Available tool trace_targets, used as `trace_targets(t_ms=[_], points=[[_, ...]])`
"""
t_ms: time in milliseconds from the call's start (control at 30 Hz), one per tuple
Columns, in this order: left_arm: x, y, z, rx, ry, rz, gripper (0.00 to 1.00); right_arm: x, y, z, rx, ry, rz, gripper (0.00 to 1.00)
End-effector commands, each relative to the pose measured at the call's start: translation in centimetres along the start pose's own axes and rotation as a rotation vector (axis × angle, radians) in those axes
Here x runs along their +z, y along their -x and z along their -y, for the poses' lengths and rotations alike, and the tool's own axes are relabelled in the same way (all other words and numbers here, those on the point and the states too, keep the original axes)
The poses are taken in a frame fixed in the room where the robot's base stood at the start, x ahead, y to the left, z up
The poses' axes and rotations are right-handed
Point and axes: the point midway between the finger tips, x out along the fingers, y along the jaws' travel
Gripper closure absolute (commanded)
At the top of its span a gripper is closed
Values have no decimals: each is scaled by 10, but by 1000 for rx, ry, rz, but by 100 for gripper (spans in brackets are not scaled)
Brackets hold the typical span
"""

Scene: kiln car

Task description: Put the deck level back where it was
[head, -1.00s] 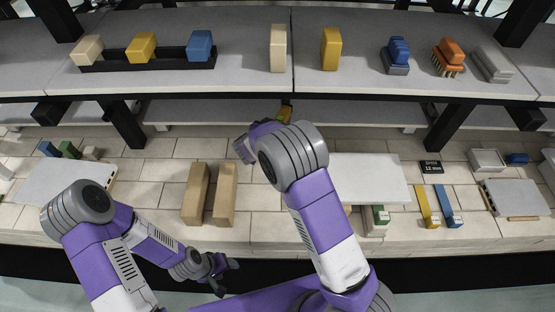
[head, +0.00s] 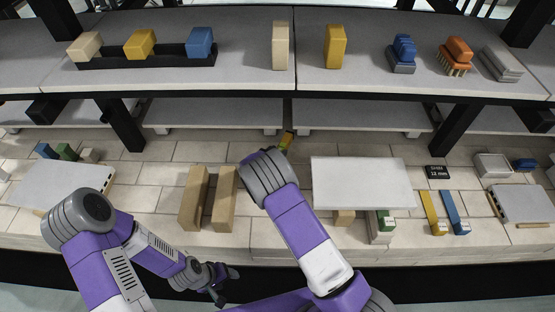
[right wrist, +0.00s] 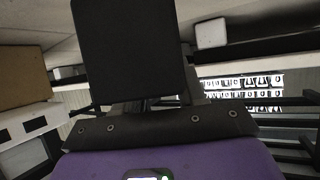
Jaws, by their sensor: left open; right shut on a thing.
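A small yellow thing (head: 287,139), which looks like the deck level, shows just past the end of my right arm in the head view, below the upper shelf. My right gripper (head: 283,147) is shut on it, but the fingers are mostly hidden behind my own wrist. In the right wrist view a large dark panel fills the middle, and I cannot tell whether it is part of the gripper or the held thing. My left gripper (head: 218,283) is open and empty, low in front of the brick deck's front edge.
Two tan posts (head: 207,197) stand left of my right arm. A pale slab (head: 361,181) on supports lies to its right, then a dark 12 mm sign (head: 438,172) and yellow (head: 433,212) and blue (head: 455,211) strips. The upper shelf (head: 240,75) holds several blocks and brushes.

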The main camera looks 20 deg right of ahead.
Motion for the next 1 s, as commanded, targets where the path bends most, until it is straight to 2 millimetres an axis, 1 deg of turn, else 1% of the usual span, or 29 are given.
trace_targets(t_ms=[33,100,200,533,567,700,733,1000], points=[[0,-4,1,0,0,0,40,9,-5,0,1,3,0,100],[0,-7,3,0,0,0,40,20,-11,0,1,4,-1,100],[0,-10,4,0,0,0,40,30,-16,0,0,2,-1,100],[0,-9,3,0,0,0,40,32,-17,0,0,0,0,100],[0,-9,3,0,0,0,40,33,-18,0,1,1,2,58],[0,-9,3,0,0,0,40,32,-17,0,0,1,1,37],[0,-9,3,0,0,0,40,32,-17,0,0,1,1,34],[0,-9,3,0,0,0,40,32,-17,0,0,1,1,34]])
